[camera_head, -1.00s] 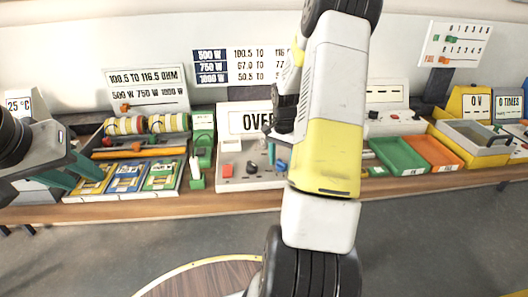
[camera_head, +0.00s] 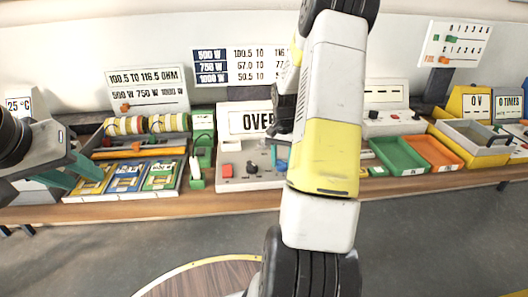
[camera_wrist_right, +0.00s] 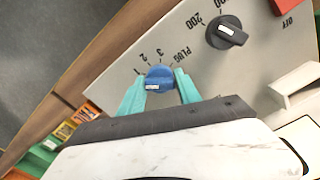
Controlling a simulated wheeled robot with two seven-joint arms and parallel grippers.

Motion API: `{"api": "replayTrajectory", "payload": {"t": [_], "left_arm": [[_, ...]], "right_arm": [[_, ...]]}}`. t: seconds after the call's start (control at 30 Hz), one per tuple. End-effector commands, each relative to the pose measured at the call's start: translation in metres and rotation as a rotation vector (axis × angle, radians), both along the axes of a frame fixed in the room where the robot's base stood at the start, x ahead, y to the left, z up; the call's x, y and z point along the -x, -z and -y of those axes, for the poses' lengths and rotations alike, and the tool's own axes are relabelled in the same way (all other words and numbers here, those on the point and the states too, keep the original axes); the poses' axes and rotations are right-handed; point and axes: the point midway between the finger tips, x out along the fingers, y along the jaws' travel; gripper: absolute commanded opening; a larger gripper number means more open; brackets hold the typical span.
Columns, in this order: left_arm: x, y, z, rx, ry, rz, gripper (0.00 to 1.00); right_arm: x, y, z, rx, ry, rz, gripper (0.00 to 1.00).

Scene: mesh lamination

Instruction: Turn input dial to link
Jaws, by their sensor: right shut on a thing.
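The blue input dial (camera_wrist_right: 159,78) sits on the grey panel of the "OVER..." unit (camera_head: 236,186). Its white mark faces the lower left in the right wrist view. Printed labels "2", "3" and what looks like "PLUG" stand around its far side. My right gripper (camera_wrist_right: 160,92) has its teal fingers on either side of the dial, shut on it. In the head view my right arm hides most of this gripper and the dial. My left gripper (camera_head: 74,172) is apart from the unit, at the far left by the coloured packs, with its teal fingers spread.
A green holder with a white probe (camera_head: 195,168) stands left of the unit. Green (camera_head: 400,156) and orange (camera_head: 433,153) trays lie to the right.

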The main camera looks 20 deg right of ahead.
Motion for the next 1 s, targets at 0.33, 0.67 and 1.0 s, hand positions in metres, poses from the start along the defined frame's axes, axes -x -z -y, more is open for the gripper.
{"api": "replayTrajectory", "payload": {"t": [0.33,0.67,1.0], "left_arm": [[0.0000,0.0000,0.0000,0.000,0.000,0.000,0.36],[0.0000,0.0000,0.0000,0.000,0.000,0.000,0.36],[0.0000,0.0000,0.0000,0.000,0.000,0.000,0.36]], "right_arm": [[-0.0003,-0.0006,-0.0002,0.001,-0.269,0.001,0.00],[-0.0004,-0.0007,-0.0003,0.000,-0.423,0.001,0.00],[-0.0005,-0.0007,-0.0002,0.001,-0.462,0.001,0.00]]}}
